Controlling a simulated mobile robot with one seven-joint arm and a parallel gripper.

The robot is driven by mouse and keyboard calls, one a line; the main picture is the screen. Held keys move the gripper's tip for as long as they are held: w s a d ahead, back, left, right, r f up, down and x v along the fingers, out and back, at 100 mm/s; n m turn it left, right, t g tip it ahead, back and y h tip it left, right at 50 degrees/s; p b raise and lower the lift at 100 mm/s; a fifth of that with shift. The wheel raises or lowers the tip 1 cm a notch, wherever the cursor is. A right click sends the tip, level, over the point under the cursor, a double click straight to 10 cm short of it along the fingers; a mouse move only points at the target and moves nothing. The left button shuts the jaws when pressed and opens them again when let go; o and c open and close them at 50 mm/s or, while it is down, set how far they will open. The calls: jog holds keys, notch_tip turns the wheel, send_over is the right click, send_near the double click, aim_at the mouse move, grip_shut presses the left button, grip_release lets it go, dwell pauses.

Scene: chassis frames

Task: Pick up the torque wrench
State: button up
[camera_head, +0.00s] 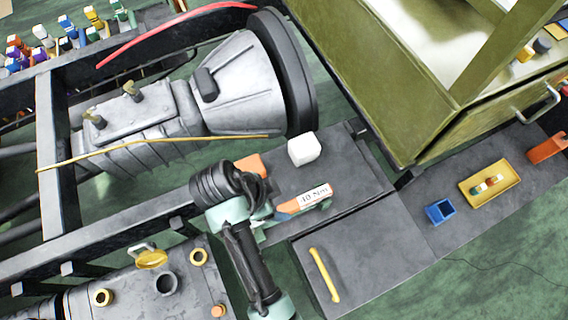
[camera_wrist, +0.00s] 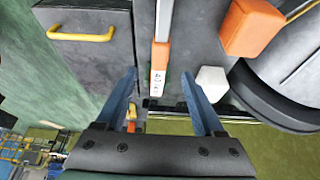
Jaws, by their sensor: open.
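The torque wrench (camera_head: 306,197) has an orange handle with a white label that seems to read "40 Nm". It lies on a dark grey flat top (camera_head: 350,172) beside the chassis rail. In the wrist view its orange part (camera_wrist: 160,54), white label and pale shaft run up the middle of the picture. My gripper (camera_wrist: 159,76) is open, with one blue finger on each side of the wrench's line. It looks empty, and I cannot tell its height above the wrench. In the head view my arm hides part of the shaft.
A white block (camera_head: 304,149) and an orange block (camera_head: 248,165) lie near the wrench. A grey box with a yellow handle (camera_head: 324,274) is in front. To the right are a blue bin (camera_head: 440,211) and a yellow tray (camera_head: 489,184). The gearbox (camera_head: 150,115) stands behind.

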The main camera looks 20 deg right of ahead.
aim_at(290, 205)
jog(key=x, duration=0.9)
jog(key=shift+d, duration=0.1)
jog(key=shift+c, duration=0.2)
grip_shut()
jog(key=shift+w+r, duration=0.1)
dwell(1.0)
